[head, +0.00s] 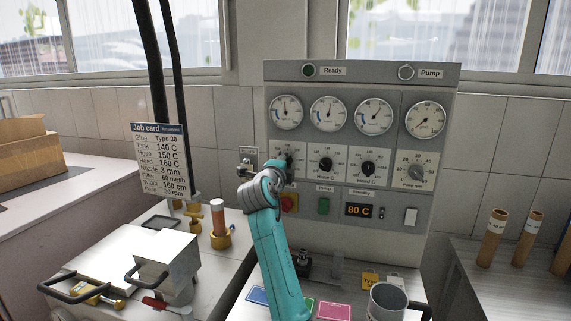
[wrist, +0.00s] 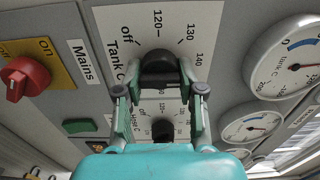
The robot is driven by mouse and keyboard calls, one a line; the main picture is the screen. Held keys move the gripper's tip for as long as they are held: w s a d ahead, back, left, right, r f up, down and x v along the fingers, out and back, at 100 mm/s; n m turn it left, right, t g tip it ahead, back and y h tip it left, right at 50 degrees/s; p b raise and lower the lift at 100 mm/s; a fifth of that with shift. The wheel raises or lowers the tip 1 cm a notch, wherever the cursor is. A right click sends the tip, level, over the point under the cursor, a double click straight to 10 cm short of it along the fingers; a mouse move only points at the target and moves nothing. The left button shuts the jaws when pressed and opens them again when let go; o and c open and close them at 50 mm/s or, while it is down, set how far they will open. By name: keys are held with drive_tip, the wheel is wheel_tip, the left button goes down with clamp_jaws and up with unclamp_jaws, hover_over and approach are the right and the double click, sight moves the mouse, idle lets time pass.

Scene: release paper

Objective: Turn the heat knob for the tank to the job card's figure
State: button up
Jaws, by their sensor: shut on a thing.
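The black tank heat knob (wrist: 158,62) sits on a white plate marked "Tank C", with off, 120, 130 and 140 around it in the wrist view. My gripper (wrist: 160,84) is shut on this knob, one finger on each side. I cannot tell which mark the knob points at. In the head view my gripper (head: 286,176) covers most of the knob's plate, at the left end of the knob row. The job card (head: 159,157) stands at the left and reads Tank 140 C, Hose 150 C, Head 160 C.
The hose knob (head: 326,164) and head knob (head: 369,168) are right of my gripper. Below are the red mains switch (wrist: 27,79), a green button (head: 323,206) and a display (head: 359,210) reading 80 C. Dial gauges (head: 328,113) line the panel above. A metal tank lid (head: 160,257) stands front left.

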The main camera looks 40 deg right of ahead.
drive_tip(key=shift+f, duration=0.1)
drive_tip(key=o, duration=1.1)
drive_tip(key=shift+o, duration=0.2)
drive_tip(key=v, duration=1.2)
